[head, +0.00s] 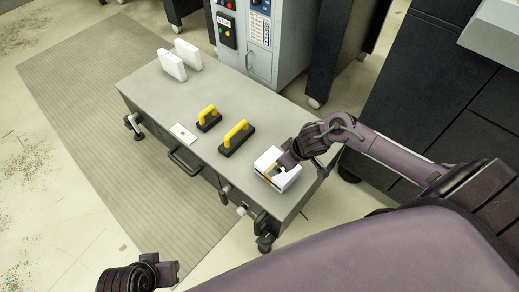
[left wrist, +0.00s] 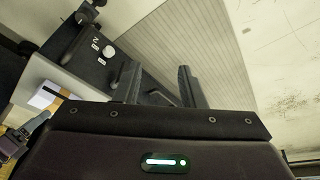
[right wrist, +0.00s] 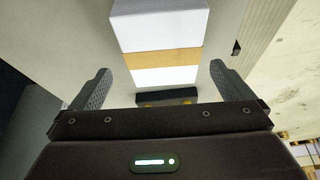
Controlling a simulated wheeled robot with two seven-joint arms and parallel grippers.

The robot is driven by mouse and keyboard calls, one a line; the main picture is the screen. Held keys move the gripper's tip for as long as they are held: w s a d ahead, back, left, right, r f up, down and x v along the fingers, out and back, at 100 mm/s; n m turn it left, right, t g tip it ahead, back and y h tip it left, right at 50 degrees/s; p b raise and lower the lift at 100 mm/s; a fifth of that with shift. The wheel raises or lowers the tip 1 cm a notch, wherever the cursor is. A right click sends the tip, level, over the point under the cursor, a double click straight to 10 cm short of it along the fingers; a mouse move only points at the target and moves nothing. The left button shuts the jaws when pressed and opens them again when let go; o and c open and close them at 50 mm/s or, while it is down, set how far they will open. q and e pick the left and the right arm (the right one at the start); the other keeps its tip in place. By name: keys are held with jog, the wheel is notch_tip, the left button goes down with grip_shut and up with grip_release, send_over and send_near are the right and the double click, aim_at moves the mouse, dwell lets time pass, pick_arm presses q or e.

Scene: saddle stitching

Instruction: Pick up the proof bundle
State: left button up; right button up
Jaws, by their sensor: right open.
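The proof bundle, a white block of sheets with a tan band around it, lies at the right end of the grey table. It shows in the head view (head: 264,180), in the right wrist view (right wrist: 160,30) and small at the left of the left wrist view (left wrist: 42,98). My right gripper (head: 281,170) is at the bundle and partly covers it. In the right wrist view its open fingers (right wrist: 160,78) are apart, with the bundle ahead between them; contact cannot be told. My left gripper (head: 172,272) is empty and open, off the table; its fingers show apart (left wrist: 158,84).
The grey wheeled table (head: 258,108) also carries two yellow-handled dark blocks (head: 237,137) (head: 208,118), a small white card (head: 183,133) and two white upright blocks (head: 172,65). A grey control cabinet (head: 262,50) stands behind. A ribbed mat (head: 75,80) lies on the floor.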

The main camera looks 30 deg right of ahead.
jog(key=shift+w+a+f, duration=0.1)
jog(key=shift+w+f, duration=0.1)
jog(key=shift+f, duration=0.2)
jog(key=b+x, duration=0.3)
jog(key=x, duration=0.1)
jog(key=shift+s+f, duration=0.2)
jog(key=shift+s, duration=0.05)
jog(key=shift+b+x, duration=0.45)
jog(key=shift+x, duration=0.65)
jog(key=shift+w+a+f, duration=0.1)
jog(key=shift+a, duration=0.05)
pick_arm(q)
jog(key=w+d+r+t+h, duration=0.2)
jog(key=w+d+t, duration=0.2)
jog(key=d, duration=0.1)
jog(key=shift+w+d+m, duration=0.15)
jog(key=shift+w+m, duration=0.1)
jog(key=shift+m, duration=0.15)
pick_arm(e)
jog(key=c, duration=1.1)
